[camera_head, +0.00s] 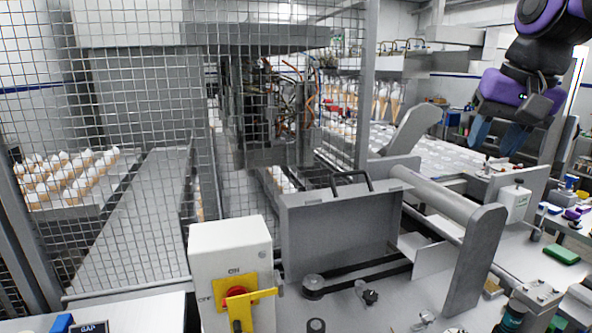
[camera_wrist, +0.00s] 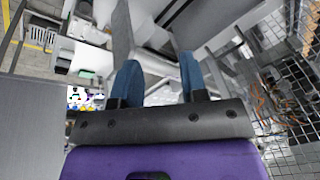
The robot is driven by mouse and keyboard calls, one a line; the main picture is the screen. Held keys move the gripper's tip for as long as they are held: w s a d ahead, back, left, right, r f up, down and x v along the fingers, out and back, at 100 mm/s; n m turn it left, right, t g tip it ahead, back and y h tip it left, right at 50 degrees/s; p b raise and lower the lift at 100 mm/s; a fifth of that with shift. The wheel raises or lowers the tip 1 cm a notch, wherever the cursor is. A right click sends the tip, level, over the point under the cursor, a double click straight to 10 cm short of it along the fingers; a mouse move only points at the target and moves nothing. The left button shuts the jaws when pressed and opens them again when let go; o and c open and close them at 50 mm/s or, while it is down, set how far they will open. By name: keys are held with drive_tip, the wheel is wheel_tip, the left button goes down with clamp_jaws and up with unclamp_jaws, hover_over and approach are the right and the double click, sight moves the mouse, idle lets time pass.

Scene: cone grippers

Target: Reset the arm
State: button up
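My gripper (camera_head: 498,136) hangs at the upper right of the head view, at the end of my purple and black arm. Its two blue fingers point down and stand apart. In the wrist view the fingers of my gripper (camera_wrist: 160,80) also stand apart, with nothing between them. The gripper is above the right part of the machine, in the air as far as I can tell, and touches nothing that I can see.
A wire mesh guard (camera_head: 110,100) closes off the left. A white switch box (camera_head: 215,245) with a red and yellow knob stands in front. A grey panel (camera_head: 335,235) and a roller (camera_head: 435,195) lie mid-frame. Cones (camera_head: 65,180) stand in rows behind the mesh. Small items crowd the right bench.

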drive_tip(key=s+f+n+t, duration=0.1)
drive_tip(key=s+f+n, duration=0.1)
drive_tip(key=s+f, duration=0.2)
drive_tip(key=s+f+n+t, duration=0.1)
drive_tip(key=s+f, duration=0.3)
drive_tip(key=s, duration=0.6)
drive_tip(key=shift+d+f+n+h, duration=0.3)
drive_tip(key=shift+n+h, duration=0.1)
drive_tip(key=shift+n, duration=0.1)
